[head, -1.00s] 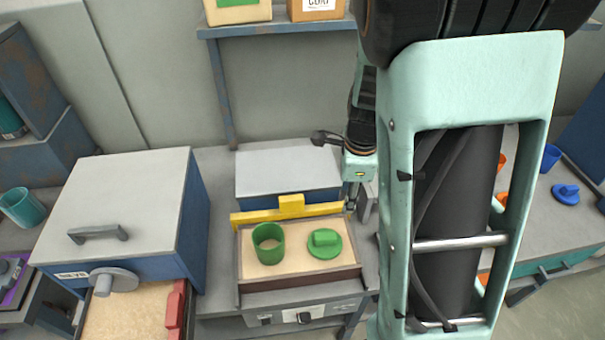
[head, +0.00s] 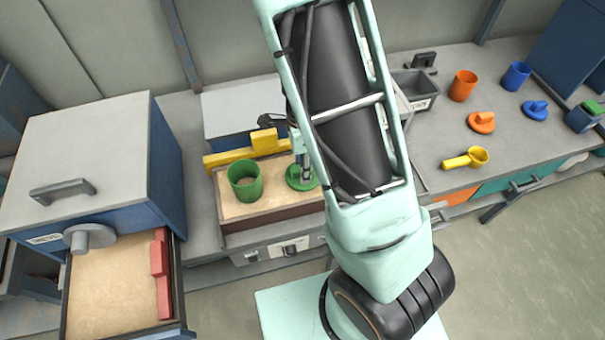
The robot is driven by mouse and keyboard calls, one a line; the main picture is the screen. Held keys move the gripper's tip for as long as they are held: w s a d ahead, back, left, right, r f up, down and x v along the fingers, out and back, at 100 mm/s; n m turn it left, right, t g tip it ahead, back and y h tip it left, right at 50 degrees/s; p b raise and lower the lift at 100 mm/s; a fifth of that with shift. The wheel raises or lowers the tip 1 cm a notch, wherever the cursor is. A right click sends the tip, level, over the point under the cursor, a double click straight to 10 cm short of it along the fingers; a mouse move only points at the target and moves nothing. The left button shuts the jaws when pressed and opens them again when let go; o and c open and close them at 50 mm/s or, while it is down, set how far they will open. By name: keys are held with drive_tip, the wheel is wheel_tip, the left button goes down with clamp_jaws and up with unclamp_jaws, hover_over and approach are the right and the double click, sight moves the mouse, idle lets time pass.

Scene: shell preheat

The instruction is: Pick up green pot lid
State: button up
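The green pot lid (head: 294,184) lies flat on the sand-coloured tray (head: 229,207), to the right of the green pot (head: 245,180). The pot stands upright and looks open at the top. My gripper (head: 304,174) is pointed down at the lid, with its fingers at the lid's raised handle. The arm covers the right part of the lid and much of the gripper. I cannot tell whether the fingers are closed on the handle.
A yellow bar (head: 250,147) lies along the tray's back. An open drawer (head: 105,290) with red blocks is at lower left. On the right bench are an orange pot (head: 463,85), orange lid (head: 481,122), blue pot (head: 516,76), blue lid (head: 535,110) and yellow scoop (head: 465,159).

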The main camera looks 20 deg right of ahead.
drive_tip(key=shift+f, duration=0.45)
drive_tip(key=shift+c, duration=0.2)
clamp_jaws()
drive_tip(key=shift+r, duration=0.1)
